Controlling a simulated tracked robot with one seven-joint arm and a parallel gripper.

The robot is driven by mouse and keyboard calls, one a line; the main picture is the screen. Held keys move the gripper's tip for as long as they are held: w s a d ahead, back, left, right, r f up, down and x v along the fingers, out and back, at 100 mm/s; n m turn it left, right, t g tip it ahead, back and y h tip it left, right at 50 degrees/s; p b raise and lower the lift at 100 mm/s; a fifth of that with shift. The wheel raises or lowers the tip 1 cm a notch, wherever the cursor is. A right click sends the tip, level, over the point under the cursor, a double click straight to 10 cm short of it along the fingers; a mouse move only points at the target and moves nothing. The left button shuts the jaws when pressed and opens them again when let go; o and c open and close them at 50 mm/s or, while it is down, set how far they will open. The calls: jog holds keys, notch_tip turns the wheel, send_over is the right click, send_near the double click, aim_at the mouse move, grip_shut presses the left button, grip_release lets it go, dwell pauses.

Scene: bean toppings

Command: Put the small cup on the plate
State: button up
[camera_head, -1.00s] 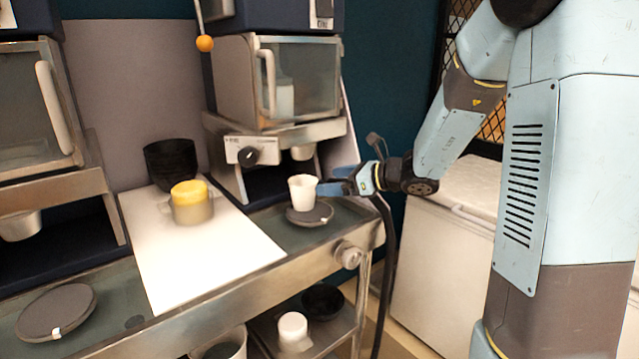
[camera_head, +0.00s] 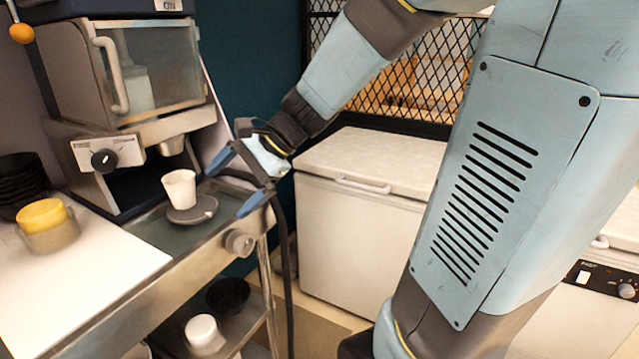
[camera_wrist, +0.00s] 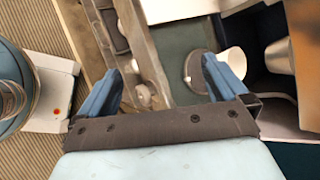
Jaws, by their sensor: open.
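The small white cup (camera_head: 180,189) stands upright on the dark round plate (camera_head: 204,211), below the machine's spout. The cup also shows in the wrist view (camera_wrist: 234,60), seen from above and partly hidden by a finger, with the plate (camera_wrist: 197,72) beside that same finger. My gripper (camera_head: 228,191) is open and empty, just right of the cup and plate, with its two blue fingers spread wide. In the wrist view the gripper (camera_wrist: 160,84) has the counter's metal edge between its fingers. The cup appears apart from the fingers.
The machine (camera_head: 130,75) rises behind the cup. A yellow-topped container (camera_head: 46,226) stands on a white board (camera_head: 95,275) at left. A lower shelf holds a white cup (camera_head: 203,331) and a black bowl (camera_head: 228,294). A white chest (camera_head: 350,230) stands right of the counter.

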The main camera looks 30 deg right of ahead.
jog(key=s+d+r+n+t+h, duration=0.2)
jog(key=s+d+r+n+h, duration=0.1)
jog(key=s+d+n+h, duration=0.5)
jog(key=s+d+n, duration=0.3)
jog(key=s+d, duration=0.1)
jog(key=shift+s+r+n+t+h, duration=0.15)
jog(key=shift+s+n+t+h, duration=0.15)
jog(key=shift+h, duration=0.1)
